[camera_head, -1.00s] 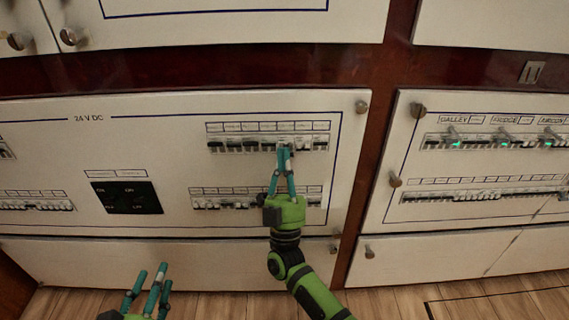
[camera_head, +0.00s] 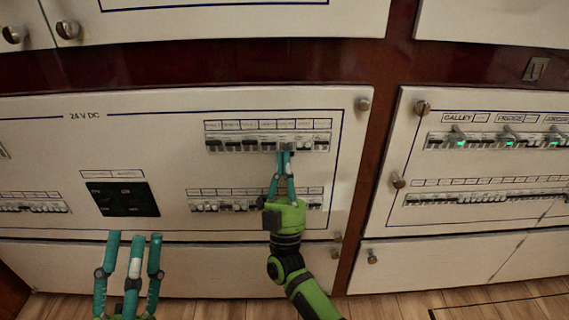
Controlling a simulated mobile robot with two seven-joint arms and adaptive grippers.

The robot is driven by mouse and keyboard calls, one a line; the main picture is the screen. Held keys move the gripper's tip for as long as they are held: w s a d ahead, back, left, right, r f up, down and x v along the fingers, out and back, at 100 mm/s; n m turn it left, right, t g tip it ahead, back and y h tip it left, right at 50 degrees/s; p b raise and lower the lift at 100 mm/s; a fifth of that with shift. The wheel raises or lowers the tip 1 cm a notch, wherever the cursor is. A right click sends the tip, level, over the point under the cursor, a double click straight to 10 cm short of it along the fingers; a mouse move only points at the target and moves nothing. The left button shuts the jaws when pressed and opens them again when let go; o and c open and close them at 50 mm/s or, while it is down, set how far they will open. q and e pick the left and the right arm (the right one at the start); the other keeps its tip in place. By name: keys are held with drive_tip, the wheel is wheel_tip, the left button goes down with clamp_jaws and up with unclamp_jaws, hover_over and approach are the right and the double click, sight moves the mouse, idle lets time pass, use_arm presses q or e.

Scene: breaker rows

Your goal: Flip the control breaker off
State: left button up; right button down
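The upper breaker row (camera_head: 240,144) sits on the 24 V DC panel (camera_head: 60,160), under a strip of small labels too blurred to read. My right gripper (camera_head: 284,153) has its teal fingertips close together at this row, right of its middle. The fingertips cover the breaker there, and I cannot tell whether they touch it or which label it has. My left gripper (camera_head: 134,238) is at the lower left, in front of the panel's bottom edge, with its fingers apart and nothing between them.
A lower breaker row (camera_head: 215,206) runs behind my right gripper's fingers. The right panel (camera_head: 386,222) has a row of switches with green lights. Round knobs (camera_head: 363,104) stick out from the panels.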

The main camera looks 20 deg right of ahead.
use_arm(q)
drive_tip(key=shift+s+r+h, duration=0.3)
drive_tip(key=shift+s, duration=0.05)
idle(0.4)
